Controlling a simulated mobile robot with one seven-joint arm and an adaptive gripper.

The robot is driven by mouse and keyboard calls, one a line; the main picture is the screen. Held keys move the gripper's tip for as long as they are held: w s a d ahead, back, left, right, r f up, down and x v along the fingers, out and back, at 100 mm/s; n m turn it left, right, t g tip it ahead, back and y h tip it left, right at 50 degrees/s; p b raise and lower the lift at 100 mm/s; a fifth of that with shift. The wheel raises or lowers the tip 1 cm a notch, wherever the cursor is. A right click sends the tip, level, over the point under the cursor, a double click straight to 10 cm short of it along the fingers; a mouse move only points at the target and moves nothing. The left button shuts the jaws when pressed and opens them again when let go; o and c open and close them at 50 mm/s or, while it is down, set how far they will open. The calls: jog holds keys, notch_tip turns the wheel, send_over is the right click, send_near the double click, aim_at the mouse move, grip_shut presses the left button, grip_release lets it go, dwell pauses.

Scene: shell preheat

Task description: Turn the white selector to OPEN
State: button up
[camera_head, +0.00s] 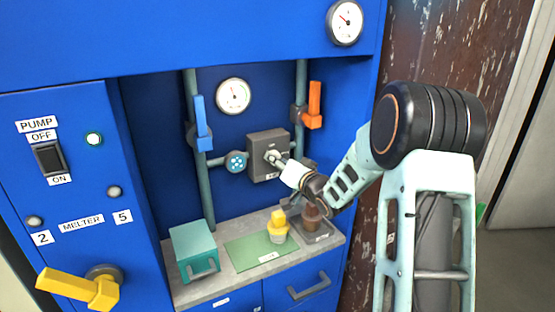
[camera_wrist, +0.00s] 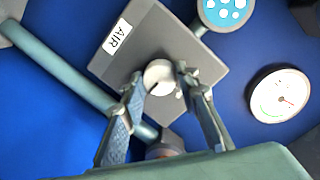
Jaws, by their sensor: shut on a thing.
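The white selector (camera_wrist: 160,74) is a round knob on the face of a grey box (camera_wrist: 195,55) with an AIR label (camera_wrist: 117,37), seen in the wrist view. My gripper (camera_wrist: 159,88) has one finger on each side of the knob and is shut on it. In the head view the grey box (camera_head: 262,143) is on the blue back wall, and my gripper (camera_head: 281,160) reaches it from the right, partly hiding the selector. The small marks on the box are too small to read, so the selector's setting cannot be told.
A blue lever (camera_head: 201,122) and an orange lever (camera_head: 314,104) sit on pipes either side of the box. Below, the counter holds a teal box (camera_head: 194,250), a green mat (camera_head: 250,253) and a yellow-topped cup (camera_head: 278,229). A yellow handle (camera_head: 75,286) projects at lower left.

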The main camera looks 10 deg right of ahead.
dwell(0.3)
jog(key=o, duration=1.1)
jog(key=shift+s, duration=0.15)
jog(key=v, duration=1.1)
jog(key=shift+s+d, duration=0.1)
jog(key=shift+s, duration=0.25)
